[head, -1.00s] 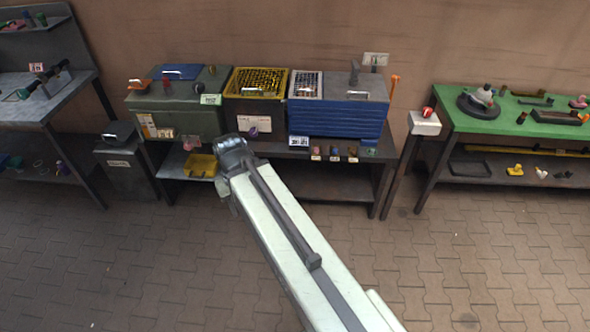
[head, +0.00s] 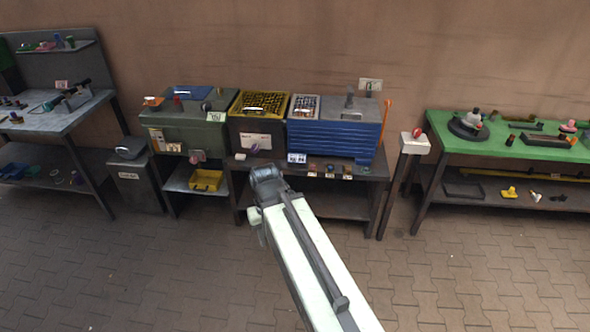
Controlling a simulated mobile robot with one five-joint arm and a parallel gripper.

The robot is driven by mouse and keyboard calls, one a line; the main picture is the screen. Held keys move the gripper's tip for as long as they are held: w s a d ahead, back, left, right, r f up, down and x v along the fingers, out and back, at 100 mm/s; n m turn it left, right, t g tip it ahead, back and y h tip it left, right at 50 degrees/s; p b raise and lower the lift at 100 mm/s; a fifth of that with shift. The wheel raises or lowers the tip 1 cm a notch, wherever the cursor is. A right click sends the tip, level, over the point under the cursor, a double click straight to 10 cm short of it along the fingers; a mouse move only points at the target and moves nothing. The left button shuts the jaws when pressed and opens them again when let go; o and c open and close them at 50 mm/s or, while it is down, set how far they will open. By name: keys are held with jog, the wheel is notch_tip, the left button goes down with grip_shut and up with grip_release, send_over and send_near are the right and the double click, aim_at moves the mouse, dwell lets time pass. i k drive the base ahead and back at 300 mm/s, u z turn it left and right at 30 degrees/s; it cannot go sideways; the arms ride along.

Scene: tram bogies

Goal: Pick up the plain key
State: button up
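My gripper (head: 266,172) is at the far end of my pale arm, in front of the middle bench's front edge, seen from behind. Its fingers are hidden by the wrist, so I cannot see whether it is open or holds anything. I cannot make out a plain key in this view. Several small items (head: 329,169) stand in a row with tags on the front ledge of the middle bench, right of my gripper; they are too small to tell apart.
A yellow tray (head: 206,180) sits below. The paved floor is clear.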

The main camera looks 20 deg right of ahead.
aim_at(349, 102)
jog(key=z, duration=0.5)
jog(key=i, duration=1)
jog(key=u, duration=0.05)
